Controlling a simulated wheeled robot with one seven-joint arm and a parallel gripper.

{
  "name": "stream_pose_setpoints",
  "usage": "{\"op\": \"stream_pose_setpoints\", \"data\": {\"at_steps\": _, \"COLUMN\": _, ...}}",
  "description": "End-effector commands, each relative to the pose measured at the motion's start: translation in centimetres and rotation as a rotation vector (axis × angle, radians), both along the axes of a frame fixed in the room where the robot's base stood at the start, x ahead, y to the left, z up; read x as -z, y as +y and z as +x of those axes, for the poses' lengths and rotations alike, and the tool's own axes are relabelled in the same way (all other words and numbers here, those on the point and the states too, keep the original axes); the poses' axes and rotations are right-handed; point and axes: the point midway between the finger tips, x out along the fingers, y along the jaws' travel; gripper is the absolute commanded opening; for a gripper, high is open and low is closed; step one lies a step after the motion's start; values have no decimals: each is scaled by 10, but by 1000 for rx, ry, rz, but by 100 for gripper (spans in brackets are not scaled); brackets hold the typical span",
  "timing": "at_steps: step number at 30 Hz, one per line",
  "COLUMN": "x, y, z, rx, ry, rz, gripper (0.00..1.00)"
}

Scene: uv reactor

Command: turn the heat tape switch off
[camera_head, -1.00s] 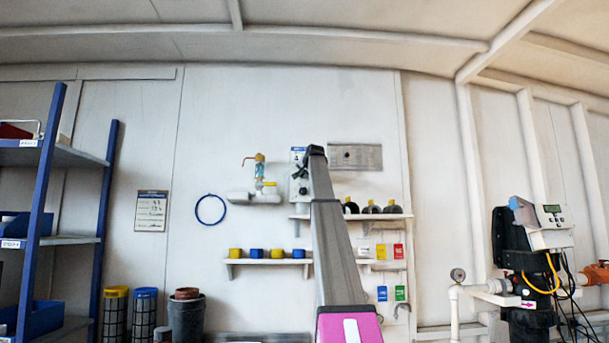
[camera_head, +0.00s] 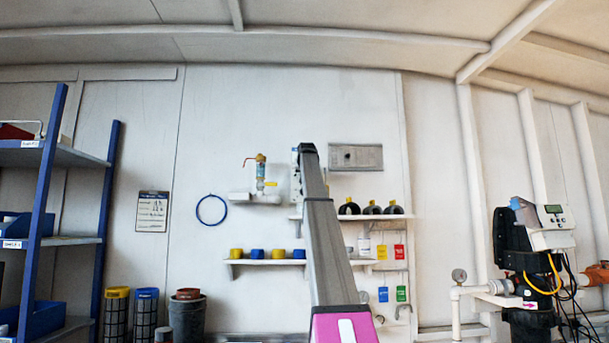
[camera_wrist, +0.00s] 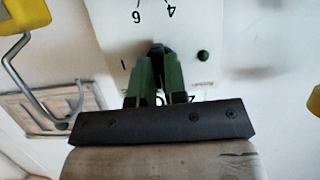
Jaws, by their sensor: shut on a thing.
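A white control panel (camera_wrist: 165,22) with upside-down printed digits, a 6 and a 4 among them, fills the upper middle of the wrist view. A black knob (camera_wrist: 157,50) sits on it. My gripper (camera_wrist: 158,62) has green fingers, one on each side of the knob, and is shut on it. The knob's pointing direction is hidden by the fingers. A small dark green round button or lamp (camera_wrist: 203,56) is beside the knob, with blurred lettering under it. In the head view only a left strip of the panel (camera_head: 295,165) shows; my arm hides the rest and the gripper.
A grey plate (camera_head: 355,157) is on the wall right of the panel. A shelf with several dark bottles (camera_head: 372,208) is below it. In the wrist view, a yellow block (camera_wrist: 24,14) with a bent metal rod is close by.

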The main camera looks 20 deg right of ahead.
Motion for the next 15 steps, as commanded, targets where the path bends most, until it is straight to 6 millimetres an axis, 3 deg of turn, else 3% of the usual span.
{"op": "stream_pose_setpoints", "data": {"at_steps": 12, "x": 1, "y": 0, "z": 0, "rx": 0, "ry": 4, "rz": -9, "gripper": 0}}
{"op": "stream_pose_setpoints", "data": {"at_steps": 13, "x": 1, "y": 0, "z": 0, "rx": 0, "ry": 4, "rz": -9, "gripper": 19}}
{"op": "stream_pose_setpoints", "data": {"at_steps": 15, "x": 1, "y": 0, "z": 0, "rx": 0, "ry": 4, "rz": -9, "gripper": 38}}
